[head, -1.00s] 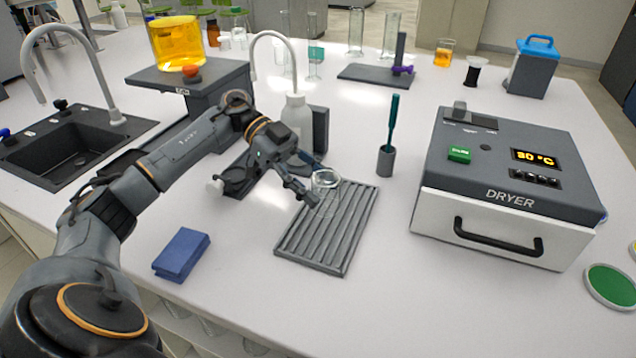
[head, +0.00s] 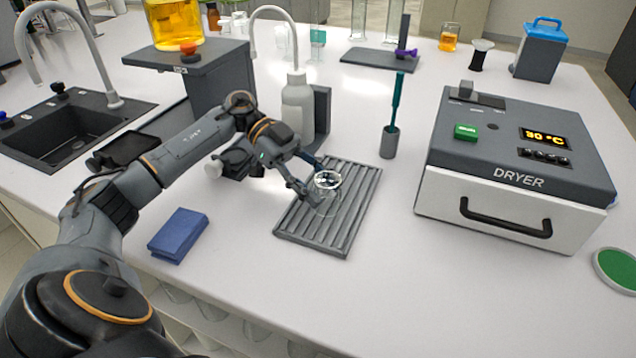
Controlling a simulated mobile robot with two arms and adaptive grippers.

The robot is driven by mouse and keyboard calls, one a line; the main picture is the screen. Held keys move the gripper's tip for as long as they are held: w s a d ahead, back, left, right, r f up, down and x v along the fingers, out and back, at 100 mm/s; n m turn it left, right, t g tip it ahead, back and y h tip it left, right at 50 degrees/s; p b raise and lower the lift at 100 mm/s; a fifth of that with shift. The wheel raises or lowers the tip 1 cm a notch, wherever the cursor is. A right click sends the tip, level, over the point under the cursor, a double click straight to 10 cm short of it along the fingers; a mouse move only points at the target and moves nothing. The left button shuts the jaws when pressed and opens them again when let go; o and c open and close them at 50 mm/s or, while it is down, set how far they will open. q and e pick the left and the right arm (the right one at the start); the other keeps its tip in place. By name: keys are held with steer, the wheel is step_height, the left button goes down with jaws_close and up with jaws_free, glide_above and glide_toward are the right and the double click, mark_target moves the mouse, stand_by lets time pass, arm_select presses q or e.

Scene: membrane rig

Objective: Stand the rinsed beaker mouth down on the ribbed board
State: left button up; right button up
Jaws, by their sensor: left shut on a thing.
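The ribbed board (head: 345,223) is a grey slatted tray lying flat in the middle of the bench. The beaker (head: 327,193) is small, clear glass, with a bright round rim or edge at its upper end. It is over the upper middle of the board. My left gripper (head: 313,188) is shut on the beaker from the left side. I cannot tell which end is the mouth, nor whether the lower end touches the slats. My right gripper is not in view.
The dryer (head: 510,170) stands to the right, a brush in a holder (head: 390,140) behind the board. A white bottle (head: 297,105) stands behind my gripper. A blue sponge (head: 178,234) lies front left, and the sink (head: 60,130) is far left. Bench in front of the board is clear.

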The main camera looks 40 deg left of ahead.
arm_select(q)
steer(key=shift+f, duration=0.4)
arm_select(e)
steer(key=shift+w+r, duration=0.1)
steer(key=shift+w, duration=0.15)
arm_select(q)
steer(key=o, duration=1.2)
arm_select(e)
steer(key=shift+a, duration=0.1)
arm_select(q)
step_height(320, 180, up, 10)
